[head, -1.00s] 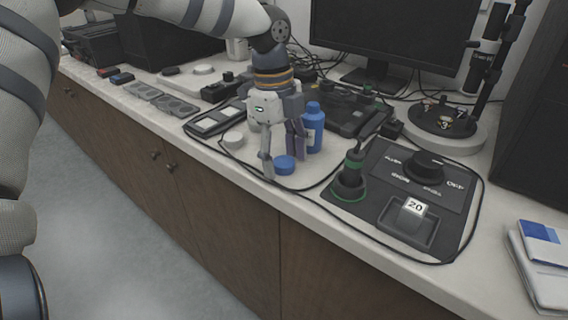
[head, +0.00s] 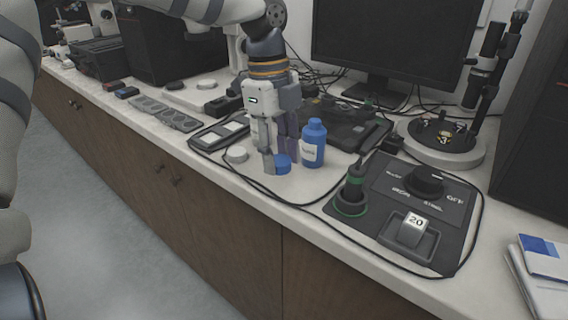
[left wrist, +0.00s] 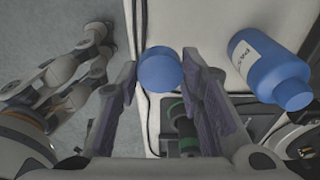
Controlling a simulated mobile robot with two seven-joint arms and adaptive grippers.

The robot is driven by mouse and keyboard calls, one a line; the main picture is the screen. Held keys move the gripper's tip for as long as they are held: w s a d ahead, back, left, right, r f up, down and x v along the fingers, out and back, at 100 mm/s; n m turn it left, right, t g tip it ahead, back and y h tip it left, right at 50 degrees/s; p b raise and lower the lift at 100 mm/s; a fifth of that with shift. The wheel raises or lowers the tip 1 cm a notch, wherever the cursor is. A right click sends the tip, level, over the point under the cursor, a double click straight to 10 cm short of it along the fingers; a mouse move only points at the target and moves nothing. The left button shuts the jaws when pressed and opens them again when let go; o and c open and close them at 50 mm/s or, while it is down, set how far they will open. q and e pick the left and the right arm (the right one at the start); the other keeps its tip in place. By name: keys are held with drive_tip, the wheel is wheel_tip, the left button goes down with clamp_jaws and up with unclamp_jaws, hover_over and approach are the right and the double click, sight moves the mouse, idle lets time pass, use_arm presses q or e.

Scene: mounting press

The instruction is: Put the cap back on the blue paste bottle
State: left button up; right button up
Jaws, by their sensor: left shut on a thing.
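The blue paste bottle (head: 313,146) stands upright on the counter, with its label facing front. It also shows at the right of the left wrist view (left wrist: 272,70), apart from the fingers. My left gripper (head: 280,168) is shut on the blue cap (head: 283,163), just left of the bottle in the head view. In the left wrist view the cap (left wrist: 160,69) sits between the two fingertips (left wrist: 160,75). I cannot tell how far the cap is above the counter. My right gripper is not in view.
A small white disc (head: 236,154) lies left of the gripper. A control panel with a green-ringed socket (head: 350,196) and a black dial (head: 428,181) lies at the right, ringed by a cable. A monitor (head: 392,45) stands behind. The counter's front edge is close.

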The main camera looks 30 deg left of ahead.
use_arm(q)
drive_tip(key=s+r+p, duration=0.1)
drive_tip(key=s+r, duration=0.7)
drive_tip(key=s, duration=0.4)
drive_tip(key=shift+a+p, duration=0.4)
drive_tip(key=shift+a, duration=0.05)
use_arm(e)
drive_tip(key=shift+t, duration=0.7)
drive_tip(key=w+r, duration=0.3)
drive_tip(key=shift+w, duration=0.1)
